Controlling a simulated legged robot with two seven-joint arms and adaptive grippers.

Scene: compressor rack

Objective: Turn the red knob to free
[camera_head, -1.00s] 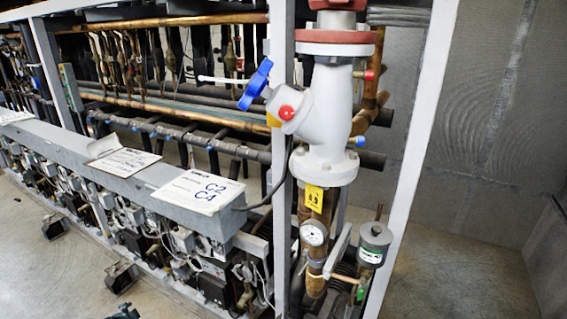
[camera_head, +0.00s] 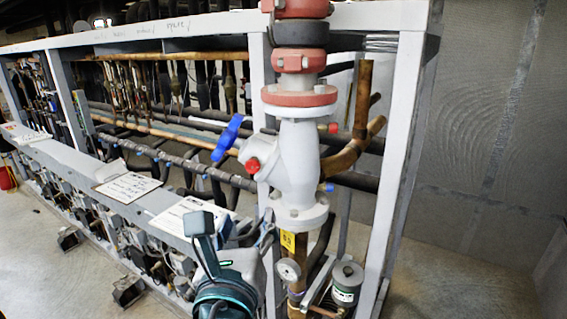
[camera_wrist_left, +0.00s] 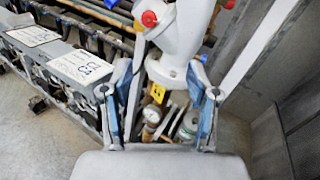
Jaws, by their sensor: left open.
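The red knob (camera_head: 252,165) is a small round cap on the left side of a white valve body (camera_head: 298,160). It also shows near the top of the left wrist view (camera_wrist_left: 149,19). My left gripper (camera_head: 237,230) is open and empty, below and a little left of the knob in the head view. In the left wrist view its two fingers stand apart (camera_wrist_left: 158,75), with the valve's lower flange and the gauge between them in the picture; the knob lies above them. No contact with the knob shows. My right gripper is not in view.
A blue handle (camera_head: 228,138) sits just above left of the knob. A second red cap (camera_head: 333,128) is on the pipe's right. A grey frame post (camera_head: 262,90) stands close beside the valve. A gauge (camera_head: 289,270) and green-white canister (camera_head: 346,284) are below. Open floor (camera_head: 450,270) lies right.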

